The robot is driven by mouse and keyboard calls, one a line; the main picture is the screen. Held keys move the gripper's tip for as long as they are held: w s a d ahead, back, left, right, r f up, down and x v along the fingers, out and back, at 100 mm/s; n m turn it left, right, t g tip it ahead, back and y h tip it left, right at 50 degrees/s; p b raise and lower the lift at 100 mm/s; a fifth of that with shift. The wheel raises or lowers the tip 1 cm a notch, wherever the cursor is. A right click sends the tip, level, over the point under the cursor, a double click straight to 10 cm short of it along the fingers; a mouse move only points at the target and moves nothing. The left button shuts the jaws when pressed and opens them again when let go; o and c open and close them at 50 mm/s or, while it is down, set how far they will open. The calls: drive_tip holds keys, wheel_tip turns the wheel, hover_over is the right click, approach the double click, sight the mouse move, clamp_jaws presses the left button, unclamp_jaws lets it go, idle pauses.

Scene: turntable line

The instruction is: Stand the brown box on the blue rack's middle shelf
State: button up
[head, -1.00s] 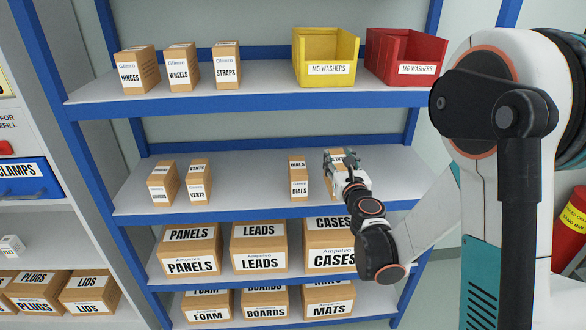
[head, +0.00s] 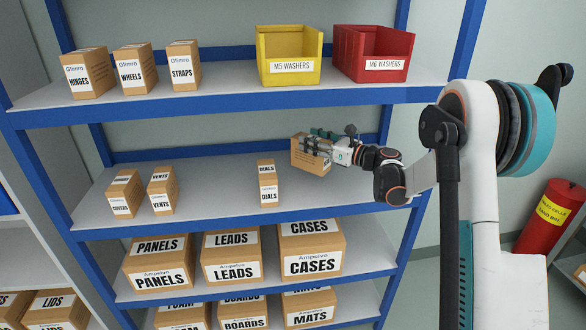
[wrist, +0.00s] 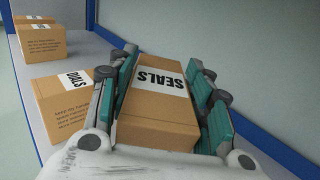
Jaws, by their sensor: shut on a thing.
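The brown box, labelled SEALS in the wrist view (wrist: 160,105), lies between the teal finger pads of my gripper (wrist: 165,65). In the head view the brown box (head: 308,157) shows its printed side, at the right part of the blue rack's middle shelf (head: 225,205). My gripper (head: 322,145) reaches in from the right and is shut on it. I cannot tell whether the box's base touches the shelf or hangs just above it. A narrow DIALS box (head: 267,183) stands to its left, apart from it; it also shows in the wrist view (wrist: 68,105).
COVERS (head: 124,194) and VENTS (head: 161,190) boxes stand at the middle shelf's left. Bare shelf lies between VENTS and DIALS and at the front right. Above are a yellow bin (head: 289,55), a red bin (head: 373,53) and several boxes. Larger boxes fill the lower shelves.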

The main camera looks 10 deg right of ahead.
sight(314, 161)
wheel_tip(314, 161, down, 7)
drive_tip(key=shift+f+b, duration=0.2)
drive_tip(key=shift+b, duration=0.9)
drive_tip(key=shift+f, duration=0.2)
drive_tip(key=o, duration=1.3)
drive_tip(key=shift+c, duration=0.2)
drive_tip(key=shift+r, duration=0.15)
drive_tip(key=shift+s+d, duration=0.2)
drive_tip(key=shift+d, duration=0.05)
drive_tip(key=p+v, duration=0.2)
drive_tip(key=v, duration=0.9)
drive_tip(key=shift+s, duration=0.2)
drive_tip(key=shift+d+r, duration=0.1)
